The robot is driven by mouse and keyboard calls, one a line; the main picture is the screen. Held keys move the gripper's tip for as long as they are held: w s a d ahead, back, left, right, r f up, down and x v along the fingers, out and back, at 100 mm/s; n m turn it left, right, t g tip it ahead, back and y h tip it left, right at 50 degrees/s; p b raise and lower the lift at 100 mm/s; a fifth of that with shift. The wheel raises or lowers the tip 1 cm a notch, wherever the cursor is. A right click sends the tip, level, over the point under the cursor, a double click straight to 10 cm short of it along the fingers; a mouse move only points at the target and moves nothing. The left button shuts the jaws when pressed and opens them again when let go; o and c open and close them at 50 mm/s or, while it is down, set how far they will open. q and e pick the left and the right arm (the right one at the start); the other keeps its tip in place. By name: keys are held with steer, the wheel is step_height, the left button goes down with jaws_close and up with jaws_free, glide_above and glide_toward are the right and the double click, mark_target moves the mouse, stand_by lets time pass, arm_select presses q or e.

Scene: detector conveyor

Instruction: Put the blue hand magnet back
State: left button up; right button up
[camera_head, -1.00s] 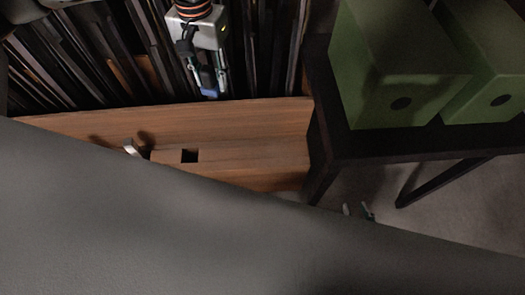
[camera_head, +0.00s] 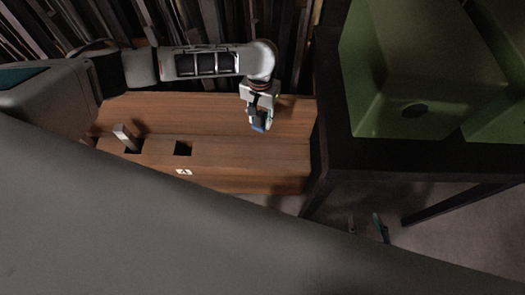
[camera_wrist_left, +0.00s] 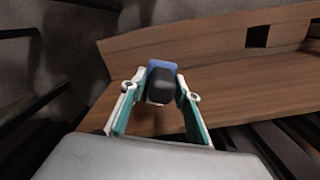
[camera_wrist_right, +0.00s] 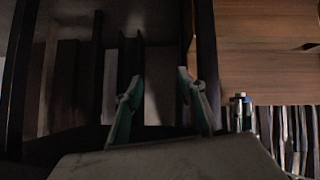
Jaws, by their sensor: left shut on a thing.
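The blue hand magnet (camera_head: 258,127) is held in my left gripper (camera_head: 260,117), above the right part of a wooden board. In the left wrist view, its blue part (camera_wrist_left: 162,66) and a dark rounded part sit between the left fingers (camera_wrist_left: 158,92), which are shut on it. The wooden board (camera_head: 245,165) has an empty square dark opening (camera_head: 183,148). A light metal block (camera_head: 125,136) stands tilted at another opening to its left.
A dark table (camera_head: 430,158) with green boxes (camera_head: 415,70) stands right of the board. Many dark upright slats (camera_head: 215,22) fill the area behind it. A small white label (camera_head: 183,172) is on the board's front part. The board's right part is bare.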

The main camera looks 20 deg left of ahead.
mark_target(261, 127)
arm_select(q)
steer(key=f+b, duration=0.1)
steer(key=f, duration=0.3)
steer(key=shift+s, duration=0.2)
steer(key=f+b, duration=0.2)
steer(key=f, duration=0.4)
steer(key=f+b, duration=0.3)
steer(key=f, duration=0.2)
steer(key=shift+w+f+b, duration=0.2)
steer(key=shift+f+b, duration=0.15)
steer(key=shift+f, duration=0.05)
steer(key=f+b, duration=0.2)
steer(key=f, duration=0.2)
steer(key=shift+s+f, duration=0.15)
steer(key=shift+s, duration=0.05)
steer(key=shift+w, duration=0.2)
jaws_close()
arm_select(e)
steer(key=a, duration=0.1)
steer(key=w+a, duration=0.1)
steer(key=a+y, duration=0.1)
steer(key=shift+w+a+f, duration=0.15)
steer(key=shift+w+a, duration=0.05)
steer(key=shift+w, duration=0.05)
steer(key=shift+f, duration=0.1)
arm_select(q)
steer(key=o, duration=1.3)
jaws_free()
arm_select(e)
steer(key=shift+s+d+f, duration=0.15)
